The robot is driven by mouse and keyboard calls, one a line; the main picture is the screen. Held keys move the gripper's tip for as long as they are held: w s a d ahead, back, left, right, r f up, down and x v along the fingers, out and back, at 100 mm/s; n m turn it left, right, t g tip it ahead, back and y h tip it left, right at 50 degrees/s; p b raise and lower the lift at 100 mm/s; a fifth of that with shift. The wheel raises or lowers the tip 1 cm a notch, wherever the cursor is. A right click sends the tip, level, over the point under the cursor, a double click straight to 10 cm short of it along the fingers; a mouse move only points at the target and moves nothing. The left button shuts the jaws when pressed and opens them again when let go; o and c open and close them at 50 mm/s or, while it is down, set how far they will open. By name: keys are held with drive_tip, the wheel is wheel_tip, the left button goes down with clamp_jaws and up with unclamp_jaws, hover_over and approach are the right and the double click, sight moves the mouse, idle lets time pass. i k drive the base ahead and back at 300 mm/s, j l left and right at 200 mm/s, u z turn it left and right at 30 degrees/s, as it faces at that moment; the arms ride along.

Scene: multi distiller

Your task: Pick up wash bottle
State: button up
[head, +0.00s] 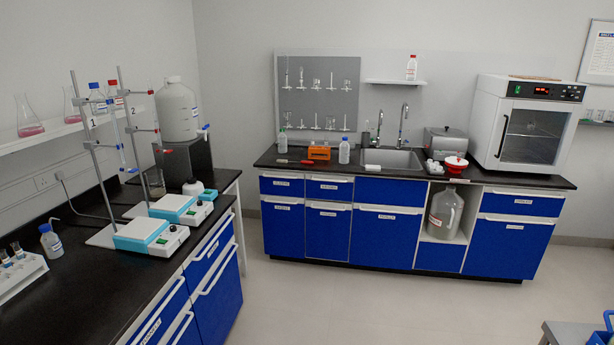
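Several small bottles could be the wash bottle, and I cannot tell for certain which one it is. Another white bottle with a blue label (344,152) stands upright on the back counter, left of the sink. A small bottle with a green cap (282,144) stands farther left on that counter. My gripper is not in view.
Two stirrer plates with stands (150,235) occupy the left bench, and a white rack (18,273) is near its front. An orange rack (319,152), sink (389,160) and oven (527,124) line the back counter. The floor (370,305) between is clear.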

sight(344, 147)
drive_tip(key=i, duration=2.05)
drive_tip(key=i+l, duration=0.1)
drive_tip(key=i, duration=1.9)
drive_tip(key=i+j+u, duration=0.15)
drive_tip(key=i+j, duration=0.15)
drive_tip(key=i, duration=0.15)
